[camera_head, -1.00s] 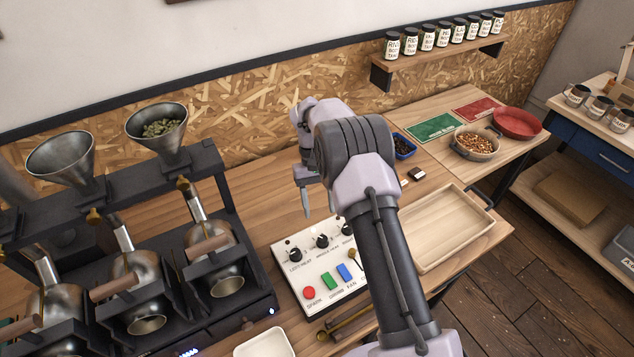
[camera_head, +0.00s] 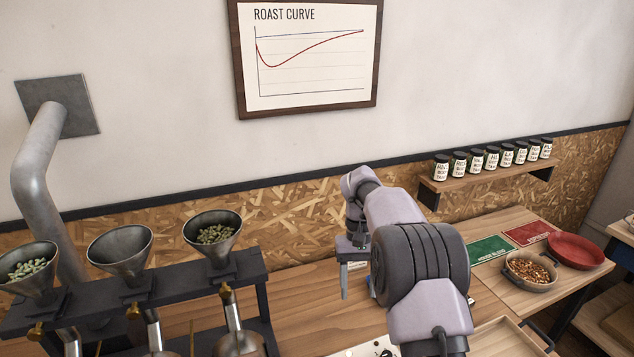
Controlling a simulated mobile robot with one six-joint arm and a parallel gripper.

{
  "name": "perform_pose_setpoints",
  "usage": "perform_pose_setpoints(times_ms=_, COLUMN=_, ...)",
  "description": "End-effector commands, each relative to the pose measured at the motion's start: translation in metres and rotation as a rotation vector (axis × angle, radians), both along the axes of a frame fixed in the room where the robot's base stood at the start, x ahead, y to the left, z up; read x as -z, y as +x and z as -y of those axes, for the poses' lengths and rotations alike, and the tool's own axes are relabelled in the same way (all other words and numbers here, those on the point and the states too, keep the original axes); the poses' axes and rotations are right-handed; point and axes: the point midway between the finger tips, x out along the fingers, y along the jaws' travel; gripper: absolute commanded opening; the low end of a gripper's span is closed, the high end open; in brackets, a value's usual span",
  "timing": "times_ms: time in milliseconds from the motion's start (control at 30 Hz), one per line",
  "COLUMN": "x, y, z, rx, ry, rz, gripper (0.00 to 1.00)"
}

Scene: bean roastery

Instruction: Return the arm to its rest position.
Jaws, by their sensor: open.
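My arm rises from the bottom right of the head view and bends over the wooden bench. My gripper (camera_head: 345,275) points down at the arm's far end, left of the big dark joint. It is open, and I see nothing held in it. It hangs above the bench, apart from the hoppers on the left. The joint hides part of the bench behind it.
Metal hoppers (camera_head: 122,248) stand on a dark rack at left, two holding green beans. A control panel (camera_head: 372,349) shows at the bottom edge. At right are a wooden tray (camera_head: 500,338), a bowl of beans (camera_head: 530,284), a red bowl (camera_head: 576,250) and a jar shelf (camera_head: 488,178).

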Motion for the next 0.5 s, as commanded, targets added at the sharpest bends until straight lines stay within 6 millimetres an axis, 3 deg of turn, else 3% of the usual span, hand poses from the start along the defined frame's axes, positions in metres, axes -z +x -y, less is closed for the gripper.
perform_pose_setpoints(times_ms=100, x=-0.058, y=-0.042, z=-0.004, rx=0.054, ry=0.023, rz=0.160, gripper=0.52)
perform_pose_setpoints(times_ms=167, x=-0.081, y=-0.074, z=-0.008, rx=0.090, ry=0.039, rz=0.245, gripper=0.52)
perform_pose_setpoints(times_ms=233, x=-0.098, y=-0.118, z=-0.012, rx=0.142, ry=0.063, rz=0.342, gripper=0.52)
perform_pose_setpoints(times_ms=367, x=-0.096, y=-0.205, z=-0.020, rx=0.248, ry=0.116, rz=0.521, gripper=0.52)
perform_pose_setpoints(times_ms=400, x=-0.088, y=-0.229, z=-0.022, rx=0.281, ry=0.134, rz=0.572, gripper=0.52)
perform_pose_setpoints(times_ms=500, x=-0.063, y=-0.276, z=-0.026, rx=0.354, ry=0.174, rz=0.672, gripper=0.52)
